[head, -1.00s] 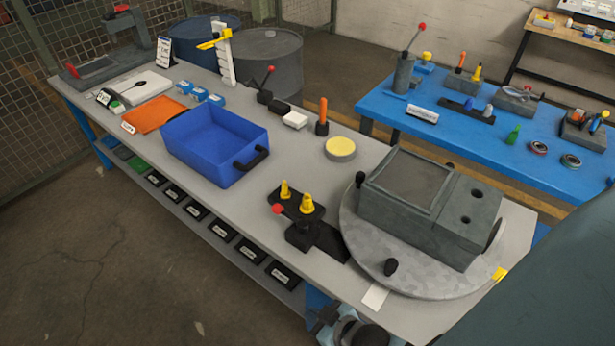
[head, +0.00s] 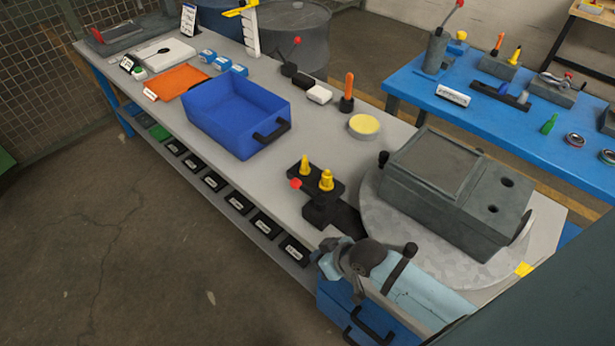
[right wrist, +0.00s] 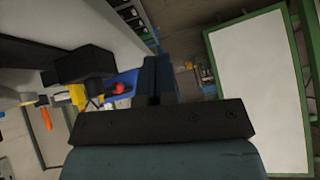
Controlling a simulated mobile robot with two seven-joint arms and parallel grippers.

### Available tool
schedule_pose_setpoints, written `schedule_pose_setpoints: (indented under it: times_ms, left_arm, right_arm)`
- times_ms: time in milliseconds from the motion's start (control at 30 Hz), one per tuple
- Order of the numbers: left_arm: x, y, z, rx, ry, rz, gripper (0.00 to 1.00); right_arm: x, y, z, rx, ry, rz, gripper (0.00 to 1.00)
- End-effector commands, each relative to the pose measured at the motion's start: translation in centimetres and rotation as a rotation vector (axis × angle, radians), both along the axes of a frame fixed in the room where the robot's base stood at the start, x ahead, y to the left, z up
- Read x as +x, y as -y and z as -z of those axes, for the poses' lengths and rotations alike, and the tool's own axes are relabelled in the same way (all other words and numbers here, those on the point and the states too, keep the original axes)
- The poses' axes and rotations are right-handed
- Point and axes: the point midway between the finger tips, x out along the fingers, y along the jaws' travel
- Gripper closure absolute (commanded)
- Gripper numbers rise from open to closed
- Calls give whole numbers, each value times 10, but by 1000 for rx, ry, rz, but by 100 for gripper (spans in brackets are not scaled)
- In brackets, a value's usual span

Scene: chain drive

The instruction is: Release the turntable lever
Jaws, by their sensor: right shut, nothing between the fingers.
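The turntable (head: 375,215) is a round grey plate at the table's right end. It carries a large grey cast housing (head: 455,190). Beside its left edge is a black lever base (head: 322,208) with a red lever knob (head: 295,183). Yellow cones (head: 326,181) stand behind it. My right gripper (head: 332,258) is at the table's front edge, in front of the lever and apart from it. In the right wrist view its fingers (right wrist: 155,78) are shut and empty, and the red knob (right wrist: 119,88) shows beyond them. My left gripper is not in view.
A blue bin (head: 225,128) stands on the grey table (head: 150,80) to the left. A yellow-topped round tin (head: 363,126) and an orange-handled tool (head: 348,90) stand behind the lever. Floor is free in front.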

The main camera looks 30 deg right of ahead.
Motion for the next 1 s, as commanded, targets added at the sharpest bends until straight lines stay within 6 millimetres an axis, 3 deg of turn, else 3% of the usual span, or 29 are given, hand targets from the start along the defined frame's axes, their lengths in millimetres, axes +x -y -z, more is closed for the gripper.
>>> schedule_pose_setpoints:
  times_ms: [33,267,400,600,800,1000]
  left_arm:
    - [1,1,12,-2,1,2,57]
    - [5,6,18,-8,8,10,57]
    - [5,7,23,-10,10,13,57]
    - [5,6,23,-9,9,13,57]
    - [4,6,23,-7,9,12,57]
    - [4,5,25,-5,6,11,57]
  right_arm:
    - [20,8,0,-9,-49,-37,100]
    - [94,53,-16,12,-231,-131,100]
    - [135,93,-45,25,-333,-157,100]
    - [196,156,-84,105,-347,-83,100]
    - [218,185,-106,151,-347,-45,100]
    - [220,186,-108,156,-347,-41,100]
